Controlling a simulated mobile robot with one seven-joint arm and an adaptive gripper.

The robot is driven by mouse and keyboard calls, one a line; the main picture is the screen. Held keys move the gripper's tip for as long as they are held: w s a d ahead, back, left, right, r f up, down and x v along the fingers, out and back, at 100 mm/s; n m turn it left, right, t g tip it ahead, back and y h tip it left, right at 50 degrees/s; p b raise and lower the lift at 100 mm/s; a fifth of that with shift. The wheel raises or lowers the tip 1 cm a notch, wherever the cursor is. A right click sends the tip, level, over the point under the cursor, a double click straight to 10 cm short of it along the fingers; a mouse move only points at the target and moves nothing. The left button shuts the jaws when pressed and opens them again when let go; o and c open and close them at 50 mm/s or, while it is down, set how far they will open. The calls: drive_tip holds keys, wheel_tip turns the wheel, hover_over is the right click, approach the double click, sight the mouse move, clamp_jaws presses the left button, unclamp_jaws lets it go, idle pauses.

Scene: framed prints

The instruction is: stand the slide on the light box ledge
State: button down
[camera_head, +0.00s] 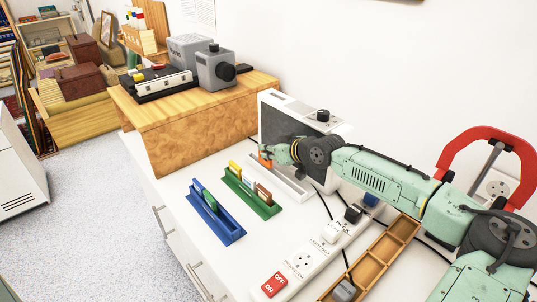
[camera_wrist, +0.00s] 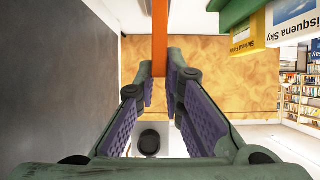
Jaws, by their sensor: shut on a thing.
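My gripper (camera_head: 267,154) is shut on an orange slide (camera_wrist: 160,35). In the wrist view the slide is an upright, edge-on strip between the fingertips (camera_wrist: 160,82). In the head view a bit of its orange (camera_head: 264,163) shows at the fingertips, over the far end of the white ledge (camera_head: 293,185). I cannot tell whether it touches the ledge. The light box (camera_head: 275,115) is white with a dark front panel, partly hidden by my arm. The panel (camera_wrist: 60,70) fills the left of the wrist view, apart from the slide.
A green rack (camera_head: 243,190) and a blue rack (camera_head: 222,225) hold slides in front of the ledge. A wooden box (camera_head: 200,130) with projectors (camera_head: 215,70) stands behind. A power strip (camera_head: 300,265) and a wooden tray (camera_head: 385,255) lie nearer, with cables between.

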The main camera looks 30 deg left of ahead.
drive_tip(key=shift+f, duration=1.15)
drive_tip(key=shift+f, duration=0.1)
drive_tip(key=c, duration=1.7)
unclamp_jaws()
drive_tip(key=shift+r, duration=0.25)
drive_tip(key=b+v, duration=0.2)
drive_tip(key=v, duration=1)
drive_tip(key=shift+b, duration=0.3)
drive_tip(key=shift+f, duration=0.15)
